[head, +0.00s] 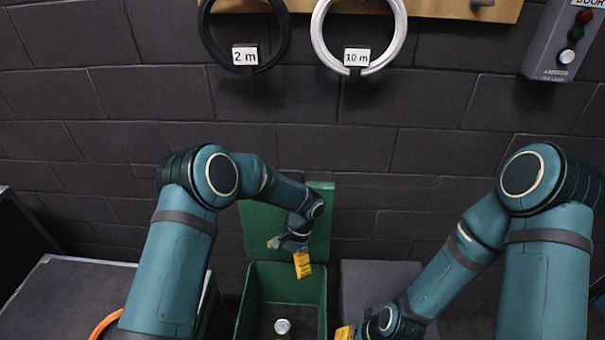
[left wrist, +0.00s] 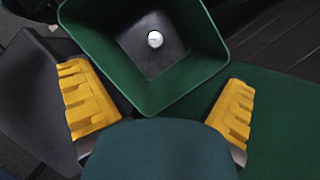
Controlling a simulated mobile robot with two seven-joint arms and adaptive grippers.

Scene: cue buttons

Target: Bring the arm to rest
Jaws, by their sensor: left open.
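My left gripper (head: 288,254) is above the green bin (head: 262,306), in front of its raised lid (head: 318,222). Its yellow fingers are spread and nothing is between them; in the left wrist view the open gripper (left wrist: 162,104) has a finger at each side. A small can with a pale top (head: 282,327) is inside the bin; it also shows on the dark bin floor in the left wrist view (left wrist: 155,39). My right gripper (head: 345,332) is low, right of the bin, mostly cut off by the bottom edge, with only a yellow part showing.
A grey box (head: 375,278) stands right of the bin. A grey-topped unit (head: 75,285) with an orange ring (head: 104,325) is at left. Labelled coils, black (head: 207,40) and white (head: 320,40), hang on the brick wall, with a button box (head: 562,42) at upper right.

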